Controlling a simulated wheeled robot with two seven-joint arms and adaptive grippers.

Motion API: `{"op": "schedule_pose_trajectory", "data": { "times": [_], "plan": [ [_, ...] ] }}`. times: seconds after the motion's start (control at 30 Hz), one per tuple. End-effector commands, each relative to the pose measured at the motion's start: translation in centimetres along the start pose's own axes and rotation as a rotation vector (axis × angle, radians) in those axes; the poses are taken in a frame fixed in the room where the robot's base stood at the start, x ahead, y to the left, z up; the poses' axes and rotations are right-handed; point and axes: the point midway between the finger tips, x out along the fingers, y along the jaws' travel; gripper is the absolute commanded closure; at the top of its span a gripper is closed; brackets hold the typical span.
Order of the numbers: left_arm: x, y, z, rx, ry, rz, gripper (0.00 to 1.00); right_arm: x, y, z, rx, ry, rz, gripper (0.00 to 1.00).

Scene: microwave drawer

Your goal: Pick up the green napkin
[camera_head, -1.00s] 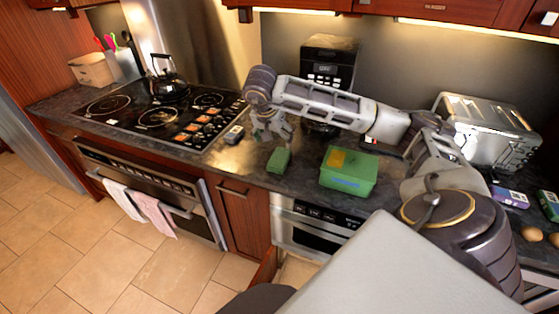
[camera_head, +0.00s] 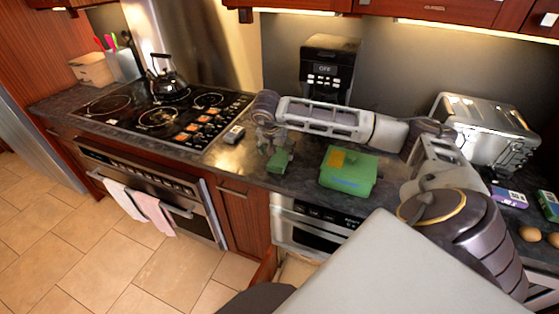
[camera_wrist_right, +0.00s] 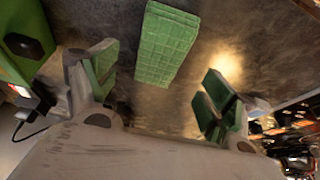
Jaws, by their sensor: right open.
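The green napkin (camera_head: 280,161) is a folded, quilted-looking block lying on the dark countertop in the head view. In the right wrist view the napkin (camera_wrist_right: 166,44) sits ahead of the fingers, between their lines. My right gripper (camera_head: 271,147) is close above and beside the napkin, at its far side. In the right wrist view my right gripper (camera_wrist_right: 158,92) is open, with green finger pads well apart and nothing between them. Whether a finger touches the napkin cannot be told. My left gripper is not in view.
A green lidded container (camera_head: 348,172) stands just right of the napkin. A small grey object (camera_head: 234,134) lies to the left, near the stove (camera_head: 160,117) with its kettle (camera_head: 167,80). A coffee machine (camera_head: 329,68) and a toaster (camera_head: 485,130) stand behind. The counter's front edge is close to the napkin.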

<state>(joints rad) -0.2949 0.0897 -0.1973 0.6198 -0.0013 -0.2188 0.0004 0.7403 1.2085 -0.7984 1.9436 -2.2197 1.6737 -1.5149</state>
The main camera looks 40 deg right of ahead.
Motion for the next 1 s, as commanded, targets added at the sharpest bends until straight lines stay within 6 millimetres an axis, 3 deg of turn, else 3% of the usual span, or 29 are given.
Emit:
{"op": "schedule_pose_trajectory", "data": {
  "times": [0.23,0.63,1.0],
  "plan": [
    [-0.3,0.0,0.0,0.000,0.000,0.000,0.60,0.8,0.0,0.1,0.000,0.000,0.001,0.17],
    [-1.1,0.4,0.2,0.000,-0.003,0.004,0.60,4.7,0.1,0.4,0.001,-0.001,-0.001,0.17],
    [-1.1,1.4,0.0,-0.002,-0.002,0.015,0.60,5.2,0.1,0.4,0.000,-0.001,-0.001,0.17]
  ]
}}
